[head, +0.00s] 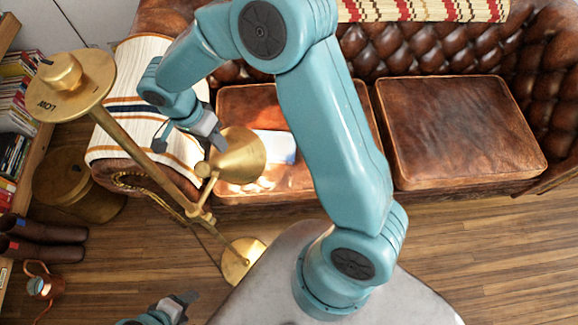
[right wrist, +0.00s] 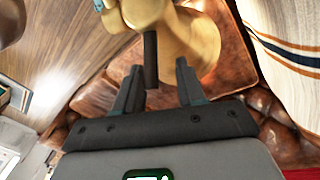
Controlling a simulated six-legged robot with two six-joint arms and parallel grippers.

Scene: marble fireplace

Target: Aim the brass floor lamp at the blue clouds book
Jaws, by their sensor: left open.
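The brass floor lamp stands left of centre in the head view, with its cone shade (head: 240,157) over the left sofa cushion and its round base (head: 243,262) on the floor. The blue clouds book (head: 277,146) lies on that cushion, brightly lit and partly hidden by the shade. My right gripper (head: 214,138) is at the back of the shade. In the right wrist view its fingers (right wrist: 159,88) are apart, with a dark bar (right wrist: 151,60) between them and the brass shade (right wrist: 195,40) beyond. My left gripper (head: 178,304) is open, low over the floor, apart from the lamp.
A brass disc (head: 72,86) with lettering tops the lamp's long tube at left. The leather sofa (head: 460,130) fills the back, with a striped blanket (head: 140,130) on its left arm.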

